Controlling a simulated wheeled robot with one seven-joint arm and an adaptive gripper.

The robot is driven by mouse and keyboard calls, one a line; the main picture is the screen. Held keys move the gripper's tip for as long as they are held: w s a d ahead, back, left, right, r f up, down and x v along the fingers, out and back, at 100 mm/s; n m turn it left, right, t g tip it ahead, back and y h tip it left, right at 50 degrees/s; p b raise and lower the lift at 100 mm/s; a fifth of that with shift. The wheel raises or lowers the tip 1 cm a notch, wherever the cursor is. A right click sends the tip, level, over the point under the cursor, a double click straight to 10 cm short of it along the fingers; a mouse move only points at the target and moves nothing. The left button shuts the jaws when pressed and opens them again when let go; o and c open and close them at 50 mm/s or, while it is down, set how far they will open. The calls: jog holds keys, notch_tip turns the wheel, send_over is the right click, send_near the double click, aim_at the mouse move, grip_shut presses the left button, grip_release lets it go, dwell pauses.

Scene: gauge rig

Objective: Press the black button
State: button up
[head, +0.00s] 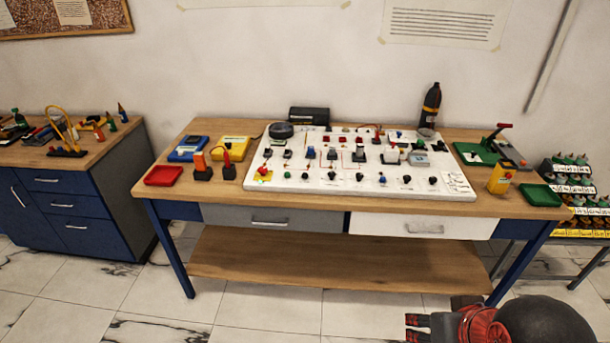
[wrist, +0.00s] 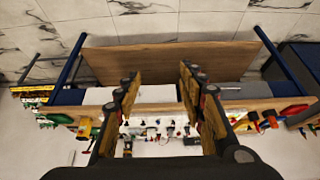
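A white board (head: 340,188) lies on the workbench and carries several small buttons, knobs and switches. Along its front edge are small dark knob-like parts, including a black one (head: 433,180) at the right and another (head: 406,179) to its left. I cannot tell for certain which is the black button. My gripper (head: 417,328) is low at the bottom right of the head view, in front of the bench and apart from the board. In the wrist view my gripper (wrist: 157,80) has its two fingers spread with nothing between them. The board (wrist: 155,122) shows there upside down, partly hidden by the fingers.
The workbench (head: 220,203) has drawers and a lower shelf (head: 330,262). A red tray (head: 163,176), blue and yellow meters, a dark bottle (head: 430,107), a yellow container (head: 500,177) and a green tray (head: 540,195) surround the board. Floor in front is clear.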

jog(key=shift+c, duration=0.8)
